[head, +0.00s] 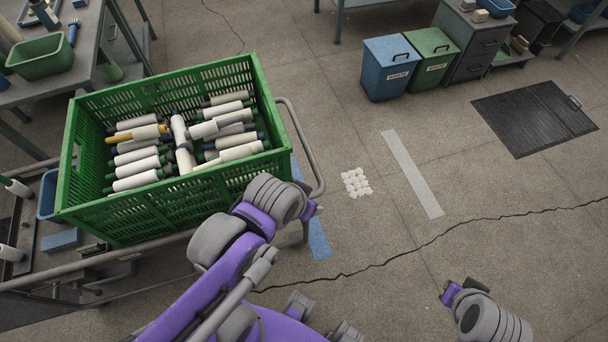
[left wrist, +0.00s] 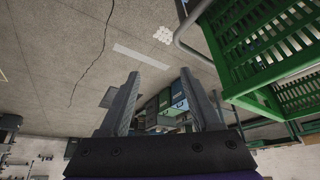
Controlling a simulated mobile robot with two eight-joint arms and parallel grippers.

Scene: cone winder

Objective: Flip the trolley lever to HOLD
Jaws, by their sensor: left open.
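The trolley (head: 150,251) stands at the left with a grey tube handle (head: 304,150) at its right end. It bears a green crate (head: 100,215) full of yarn cones and tubes. I cannot make out the lever or its HOLD mark in either view. My left gripper (left wrist: 160,88) is open and empty in the left wrist view, its two grey fingers spread apart. The handle (left wrist: 188,42) and crate (left wrist: 235,60) show to its right there. In the head view my left arm's end is beside the handle, fingers hidden. My right arm's end is at the lower right; its fingers cannot be made out.
Blue (head: 390,72) and green (head: 432,62) waste bins stand at the back beside a grey drawer cabinet (head: 475,45). A workbench (head: 88,45) with a green bin is at upper left. A dark floor hatch (head: 535,118) lies at right.

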